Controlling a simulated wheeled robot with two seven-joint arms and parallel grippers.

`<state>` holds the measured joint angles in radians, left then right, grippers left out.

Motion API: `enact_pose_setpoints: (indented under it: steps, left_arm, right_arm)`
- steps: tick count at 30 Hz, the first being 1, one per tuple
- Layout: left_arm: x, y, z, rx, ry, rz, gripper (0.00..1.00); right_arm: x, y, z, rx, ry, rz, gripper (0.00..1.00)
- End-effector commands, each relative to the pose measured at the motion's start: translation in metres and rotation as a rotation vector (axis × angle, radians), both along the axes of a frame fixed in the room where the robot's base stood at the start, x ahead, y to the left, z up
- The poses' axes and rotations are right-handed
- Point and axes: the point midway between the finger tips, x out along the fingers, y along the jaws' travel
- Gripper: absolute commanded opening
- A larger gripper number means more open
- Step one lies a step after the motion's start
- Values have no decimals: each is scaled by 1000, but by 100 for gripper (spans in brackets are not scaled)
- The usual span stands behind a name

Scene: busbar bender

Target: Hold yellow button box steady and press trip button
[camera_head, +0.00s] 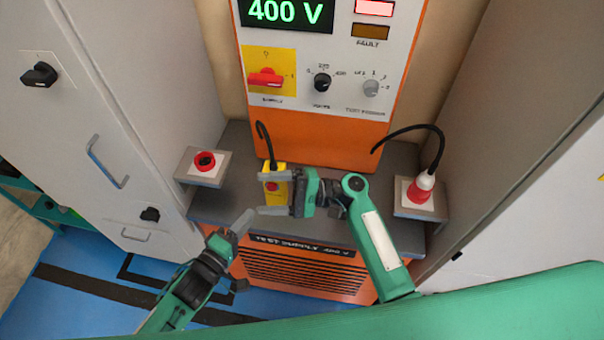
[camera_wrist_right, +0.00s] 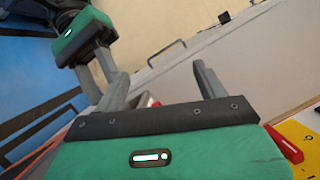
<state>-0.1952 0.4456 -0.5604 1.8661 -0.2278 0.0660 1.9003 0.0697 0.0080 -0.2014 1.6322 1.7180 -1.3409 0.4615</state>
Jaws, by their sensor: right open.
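The yellow button box (camera_head: 281,170) with a round red button (camera_head: 272,187) stands on the grey bench top, in front of the orange test supply. A black cable runs from its top. My right gripper (camera_head: 264,194) reaches in from the right with its jaws apart. One finger crosses the box's upper part and the other lies near its lower end; contact cannot be told. In the right wrist view its fingers (camera_wrist_right: 162,83) are spread and the box cannot be made out. My left gripper (camera_head: 246,219) is lower left of the box, apart from it. It also shows in the wrist view (camera_wrist_right: 104,75).
A red socket (camera_head: 205,161) sits on a grey pad left of the box. A red and white plug (camera_head: 421,188) with a black cable stands on a pad at right. The control panel (camera_head: 320,55) rises behind, reading 400 V. Grey cabinets flank both sides.

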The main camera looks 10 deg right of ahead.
Motion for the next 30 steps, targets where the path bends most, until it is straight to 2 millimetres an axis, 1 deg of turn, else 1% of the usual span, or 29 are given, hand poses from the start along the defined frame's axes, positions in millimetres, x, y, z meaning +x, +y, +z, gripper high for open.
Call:
enact_pose_setpoints:
  steps: [1,3,6,8,9,11,13,18,21,24,26,30]
  left_arm:
    - [0,0,0,0,0,0,36]
    - [0,0,0,0,0,0,36]
    - [0,0,0,0,0,0,36]
    - [0,0,0,0,0,0,36]
    - [0,0,0,0,0,0,36]
    - [0,0,0,0,0,0,36]
    - [0,0,0,0,0,0,36]
    - [0,0,0,0,0,0,36]
    - [0,0,0,0,0,0,36]
    - [0,0,0,0,0,0,36]
    - [0,0,0,0,0,0,36]
    - [0,0,0,0,0,0,36]
  right_arm:
    - [21,-6,25,39,40,-38,73]
    - [48,-12,52,91,124,-89,73]
    - [78,-21,74,145,266,-144,73]
    - [93,-27,77,167,361,-166,73]
    - [99,-32,74,173,430,-175,73]
    - [107,-39,61,173,543,-182,73]
    - [110,-47,39,161,677,-183,73]
    - [104,-67,-20,109,973,-176,73]
    - [99,-76,-46,85,1096,-175,73]
    - [95,-81,-61,73,1173,-175,73]
    - [93,-82,-66,69,1198,-174,73]
    - [96,-72,-69,66,1215,-173,73]
